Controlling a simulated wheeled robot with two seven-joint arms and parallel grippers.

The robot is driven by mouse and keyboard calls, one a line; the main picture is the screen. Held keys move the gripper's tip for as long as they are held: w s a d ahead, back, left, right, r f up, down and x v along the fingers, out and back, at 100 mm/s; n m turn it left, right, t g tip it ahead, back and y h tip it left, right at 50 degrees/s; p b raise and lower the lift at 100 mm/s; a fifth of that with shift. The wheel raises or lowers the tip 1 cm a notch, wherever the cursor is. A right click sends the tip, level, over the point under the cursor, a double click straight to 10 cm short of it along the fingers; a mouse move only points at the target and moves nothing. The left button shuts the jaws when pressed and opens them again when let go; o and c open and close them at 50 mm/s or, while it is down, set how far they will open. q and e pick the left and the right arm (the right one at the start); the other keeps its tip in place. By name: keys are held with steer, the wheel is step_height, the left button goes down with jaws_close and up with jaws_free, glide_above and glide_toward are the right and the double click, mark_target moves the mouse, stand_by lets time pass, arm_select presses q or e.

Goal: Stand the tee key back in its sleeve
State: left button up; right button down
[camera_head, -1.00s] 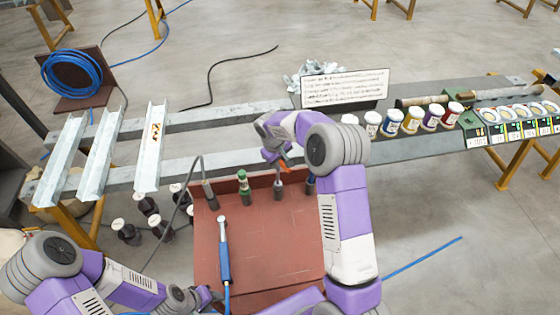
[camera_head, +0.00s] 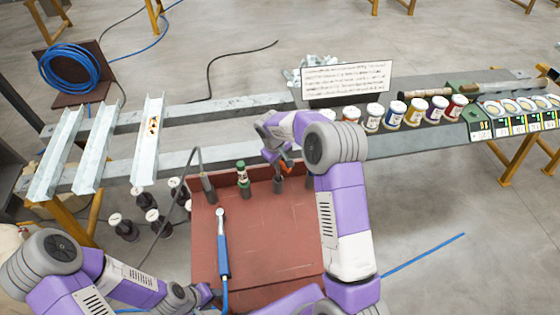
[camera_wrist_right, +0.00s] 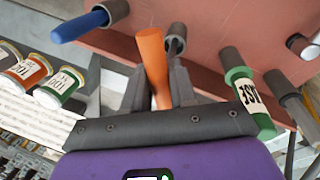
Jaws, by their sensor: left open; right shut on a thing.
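My right gripper (camera_wrist_right: 160,85) is shut on the orange handle (camera_wrist_right: 152,55), which I take for the tee key's. In the head view, a bit of orange (camera_head: 286,167) shows under my right gripper (camera_head: 278,160), at the panel's back edge. A dark grey sleeve (camera_wrist_right: 176,35) stands just beyond the handle in the wrist view; it also shows in the head view (camera_head: 279,185). A metal piece shows at its mouth; I cannot tell how deep it sits. My left gripper (camera_head: 207,295) is open and empty, low on the panel's left side.
The red-brown panel (camera_head: 270,240) carries a blue-handled tool (camera_head: 222,245) on a hose. A green-collared item (camera_head: 242,173) and a blue-handled one (camera_wrist_right: 85,25) stand in neighbouring sleeves. Dark bottles (camera_head: 125,228) stand left. Lidded jars (camera_head: 395,113) line the beam at right.

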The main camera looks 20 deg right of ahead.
steer(key=shift+f+b, duration=1.05)
steer(key=shift+f, duration=0.45)
steer(key=c, duration=0.8)
jaws_free()
steer(key=r, duration=0.2)
steer(key=a+r, duration=0.1)
steer(key=r, duration=0.4)
steer(key=shift+s+a+r, duration=0.2)
steer(key=shift+s+r, duration=0.05)
steer(key=shift+r, duration=0.05)
